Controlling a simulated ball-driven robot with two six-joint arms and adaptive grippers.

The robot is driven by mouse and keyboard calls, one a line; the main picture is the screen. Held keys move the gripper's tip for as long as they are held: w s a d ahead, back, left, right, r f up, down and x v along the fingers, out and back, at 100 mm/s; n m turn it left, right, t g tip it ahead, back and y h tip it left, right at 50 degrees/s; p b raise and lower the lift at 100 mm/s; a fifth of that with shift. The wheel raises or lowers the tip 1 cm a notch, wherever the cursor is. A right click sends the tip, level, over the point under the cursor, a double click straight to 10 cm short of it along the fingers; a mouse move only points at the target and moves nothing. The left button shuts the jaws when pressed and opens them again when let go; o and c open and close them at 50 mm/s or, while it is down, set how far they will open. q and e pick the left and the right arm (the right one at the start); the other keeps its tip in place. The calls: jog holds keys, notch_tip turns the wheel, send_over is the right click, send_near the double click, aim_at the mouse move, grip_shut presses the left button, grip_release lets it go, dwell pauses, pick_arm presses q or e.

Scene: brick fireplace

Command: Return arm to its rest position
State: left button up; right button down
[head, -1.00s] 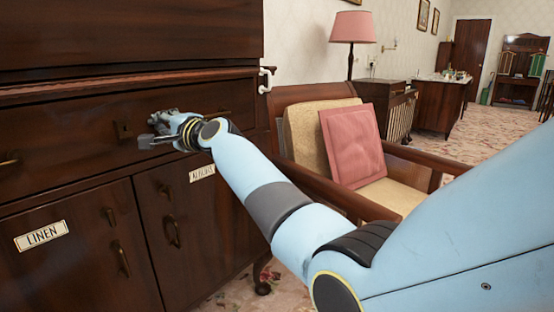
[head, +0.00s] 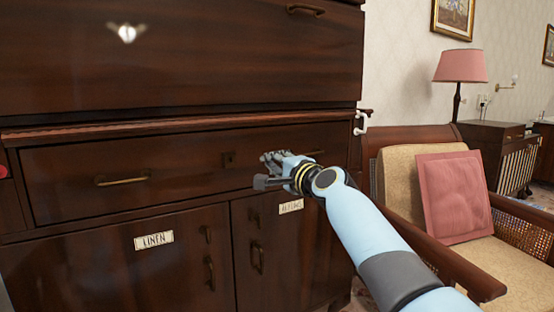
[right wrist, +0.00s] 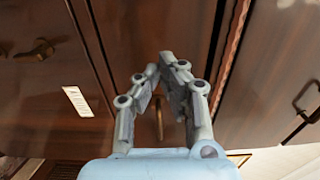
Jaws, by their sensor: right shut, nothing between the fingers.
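My right arm (head: 368,228) is light blue with a dark grey band and reaches in from the lower right in the head view. My right gripper (head: 266,170) is in front of the wide drawer (head: 180,172) of a dark wooden cabinet, near its right end. In the right wrist view the gripper (right wrist: 162,68) has its fingertips drawn together with nothing held. Whether it touches the drawer front I cannot tell. My left gripper is not in view.
Cabinet doors labelled LINEN (head: 153,240) and another label (head: 291,206) lie below the drawer. A wooden armchair with a pink cushion (head: 452,195) stands right of the cabinet, close to my arm. A pink lamp (head: 461,66) stands behind it.

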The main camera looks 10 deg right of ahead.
jog(key=p+v, duration=0.2)
jog(key=v, duration=0.5)
jog(key=s+d+f+n+g+h+p, duration=0.1)
jog(key=s+d+f+g, duration=0.15)
jog(key=s+f, duration=0.95)
jog(key=s+d+f+n+g+h+p, duration=0.15)
jog(key=s+f+g, duration=0.4)
jog(key=f, duration=0.95)
jog(key=s+d+f+n+g+h, duration=0.1)
jog(key=s+d+f, duration=0.1)
jog(key=s+f, duration=1.05)
jog(key=s+d+f+n+g+h, duration=0.1)
jog(key=s+f, duration=0.4)
jog(key=s, duration=0.7)
jog(key=s+d+f+n+g+h+p, duration=0.1)
jog(key=s+d+f+n+g, duration=0.3)
jog(key=s, duration=0.9)
jog(key=s+d+f+n+g+h, duration=0.1)
jog(key=s+f+n, duration=0.5)
jog(key=s, duration=0.7)
jog(key=shift+d+f+g, duration=0.35)
jog(key=shift+d+g, duration=0.55)
jog(key=shift+d, duration=0.25)
jog(key=shift+s, duration=0.1)
